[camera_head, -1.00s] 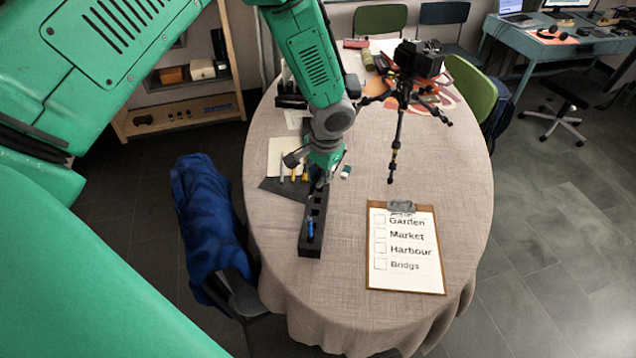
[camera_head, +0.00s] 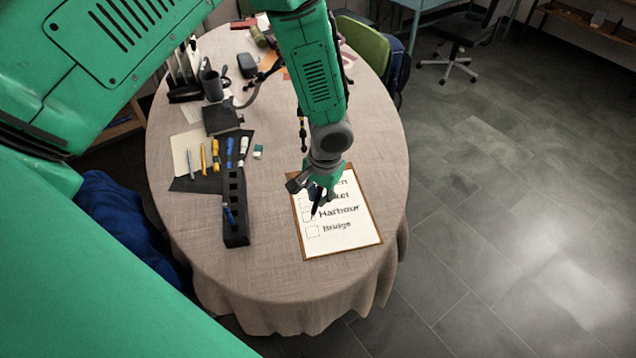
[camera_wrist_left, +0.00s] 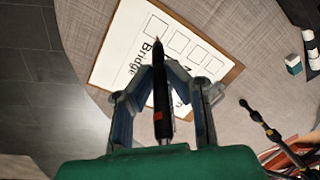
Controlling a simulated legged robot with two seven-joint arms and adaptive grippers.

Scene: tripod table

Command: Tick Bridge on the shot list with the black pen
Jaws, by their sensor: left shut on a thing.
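The shot list (camera_head: 345,240) is a white sheet on a brown clipboard on the table, with a column of empty boxes. In the head view the word Bridge and its box (camera_head: 312,231) show at the bottom; my arm covers part of the upper lines. My left gripper (camera_head: 316,192) is over the list, shut on the black pen (camera_head: 315,211). The left wrist view shows the pen (camera_wrist_left: 161,95) between the fingers, tip pointing away from the gripper towards the boxes. I cannot tell whether the tip touches the paper. My right gripper is not in view.
A black pen tray (camera_head: 236,205) with a blue pen stands left of the clipboard. Several markers lie on a dark mat (camera_head: 205,182) beyond it. A dark mug (camera_head: 212,86) stands farther back. The cloth in front of the clipboard is clear.

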